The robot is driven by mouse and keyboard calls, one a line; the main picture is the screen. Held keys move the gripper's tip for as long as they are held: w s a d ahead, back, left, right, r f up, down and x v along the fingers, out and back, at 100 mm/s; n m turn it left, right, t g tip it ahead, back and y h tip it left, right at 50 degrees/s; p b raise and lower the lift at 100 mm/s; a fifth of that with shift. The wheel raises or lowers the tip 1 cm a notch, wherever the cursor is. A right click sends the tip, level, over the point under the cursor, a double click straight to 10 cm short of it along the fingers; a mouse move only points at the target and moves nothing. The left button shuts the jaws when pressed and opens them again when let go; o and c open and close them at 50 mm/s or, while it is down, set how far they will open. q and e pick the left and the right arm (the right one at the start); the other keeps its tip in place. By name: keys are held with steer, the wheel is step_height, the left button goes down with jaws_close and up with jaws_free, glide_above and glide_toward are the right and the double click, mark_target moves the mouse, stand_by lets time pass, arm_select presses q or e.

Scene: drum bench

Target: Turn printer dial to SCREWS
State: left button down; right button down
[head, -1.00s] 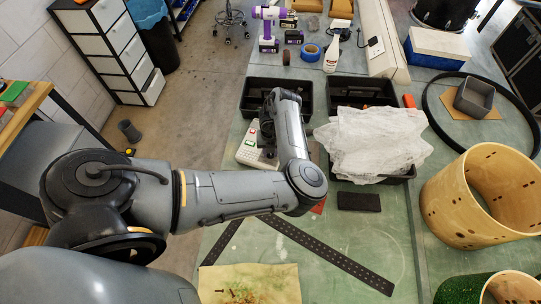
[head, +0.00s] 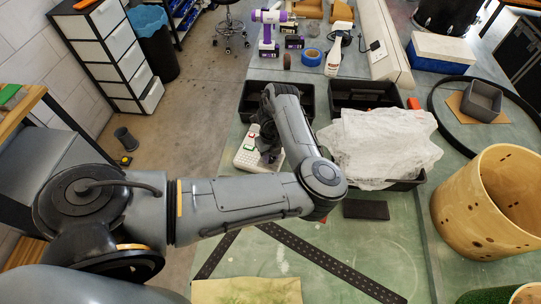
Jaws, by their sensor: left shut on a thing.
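The white printer (head: 245,159) lies on the green bench left of the middle, with green and red keys on its upper face. My left arm reaches over it from the right. My left gripper (head: 268,150) is dark and points down at the printer's right part. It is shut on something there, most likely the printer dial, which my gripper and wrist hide. I cannot read the dial's setting. My right gripper is not in view.
Two black bins stand behind the printer, the left bin (head: 240,97) empty in part and the right one (head: 345,87) beside crumpled white plastic (head: 375,145). A black block (head: 366,210), a perforated strip (head: 325,260) and a wooden drum shell (head: 460,220) lie nearer.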

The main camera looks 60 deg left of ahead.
mark_target(271, 157)
arm_select(q)
steer(key=c, duration=0.8)
jaws_free()
steer(key=shift+r, duration=0.65)
step_height(271, 157, up, 10)
steer(key=shift+f+p, duration=0.25)
steer(key=shift+p, duration=0.5)
